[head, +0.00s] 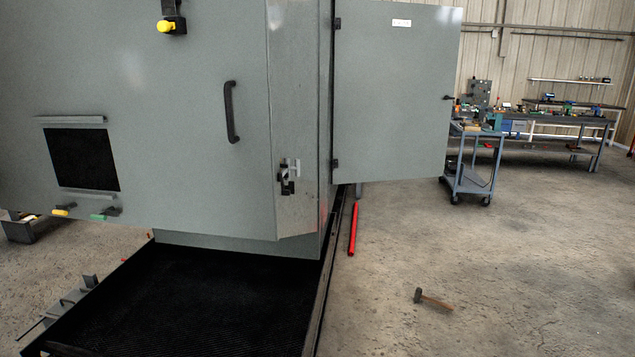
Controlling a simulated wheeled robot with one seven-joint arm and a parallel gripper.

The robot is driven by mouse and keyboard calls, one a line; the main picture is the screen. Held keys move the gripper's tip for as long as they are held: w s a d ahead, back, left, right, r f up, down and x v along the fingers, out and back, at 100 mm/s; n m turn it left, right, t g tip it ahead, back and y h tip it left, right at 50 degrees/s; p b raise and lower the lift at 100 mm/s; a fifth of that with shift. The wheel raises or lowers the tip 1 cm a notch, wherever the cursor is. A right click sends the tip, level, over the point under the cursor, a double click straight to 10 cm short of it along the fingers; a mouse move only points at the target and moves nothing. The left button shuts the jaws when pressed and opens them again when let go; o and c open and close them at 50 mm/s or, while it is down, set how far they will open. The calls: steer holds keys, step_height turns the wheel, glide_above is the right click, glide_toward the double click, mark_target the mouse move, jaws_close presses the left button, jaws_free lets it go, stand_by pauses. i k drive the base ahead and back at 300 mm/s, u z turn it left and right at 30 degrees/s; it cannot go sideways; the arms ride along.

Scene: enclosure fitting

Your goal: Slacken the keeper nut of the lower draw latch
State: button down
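A draw latch (287,184) with black and bright metal parts sits low on the narrow angled face at the right side of the big grey enclosure (190,130). It lies below and to the right of the black door handle (232,112). A bright metal piece (293,165) shows at the top of the latch. The keeper nut is too small to make out. No second draw latch can be made out. My gripper is not in view.
A grey door panel (392,95) stands out to the right of the enclosure. Black ribbed matting (210,300) with a raised edge lies in front. A red bar (353,228) and a hammer (430,299) lie on the floor. A cart (470,178) stands behind; the right floor is mostly clear.

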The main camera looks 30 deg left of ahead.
mark_target(291, 187)
steer(key=u, duration=0.4)
steer(key=i, duration=0.7)
steer(key=u, duration=1.05)
steer(key=i, duration=0.3)
steer(key=u, duration=0.3)
steer(key=k, duration=0.5)
steer(key=z, duration=1.6)
steer(key=i, duration=1.35)
steer(key=u, duration=2.4)
